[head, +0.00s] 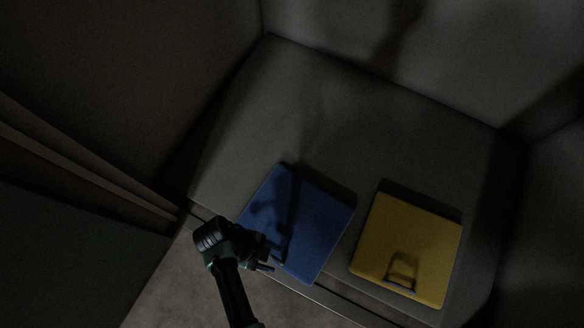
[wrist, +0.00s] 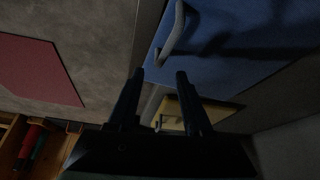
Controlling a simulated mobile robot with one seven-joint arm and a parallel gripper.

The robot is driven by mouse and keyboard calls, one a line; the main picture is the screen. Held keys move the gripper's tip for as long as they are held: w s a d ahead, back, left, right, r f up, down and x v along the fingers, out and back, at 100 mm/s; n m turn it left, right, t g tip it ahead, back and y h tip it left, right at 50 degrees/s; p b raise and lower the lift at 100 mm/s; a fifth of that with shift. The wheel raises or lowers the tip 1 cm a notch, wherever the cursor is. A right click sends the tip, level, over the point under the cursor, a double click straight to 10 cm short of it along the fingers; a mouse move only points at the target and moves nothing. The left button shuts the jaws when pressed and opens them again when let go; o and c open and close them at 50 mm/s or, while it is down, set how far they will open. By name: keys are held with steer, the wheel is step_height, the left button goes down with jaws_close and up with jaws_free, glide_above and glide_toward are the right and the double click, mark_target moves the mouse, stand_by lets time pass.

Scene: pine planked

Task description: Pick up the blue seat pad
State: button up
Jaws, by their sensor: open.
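The blue seat pad (head: 318,228) lies flat on the grey armchair seat, left of a yellow pad (head: 425,240). My gripper (head: 273,262) is at the blue pad's near left edge, open, with nothing between its fingers. In the wrist view, the blue pad (wrist: 235,35) fills the upper right, and its loop handle (wrist: 179,30) stands just beyond my open fingertips (wrist: 160,72). The fingers look apart from the handle. In the head view my gripper and a dark shadow cover the handle area, so the handle is hard to make out there.
The yellow pad has its own handle (head: 401,286) at its near edge. The seat (head: 290,105) is bare behind both pads. A red flat thing (wrist: 35,65) lies on the left in the wrist view, above a wooden box (wrist: 12,140). The light is dim.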

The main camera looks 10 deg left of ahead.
mark_target(278, 262)
steer(key=shift+b+x, duration=2.3)
steer(key=shift+x, duration=0.65)
steer(key=shift+s+r, duration=0.1)
steer(key=shift+s, duration=0.05)
steer(key=shift+c, duration=0.2)
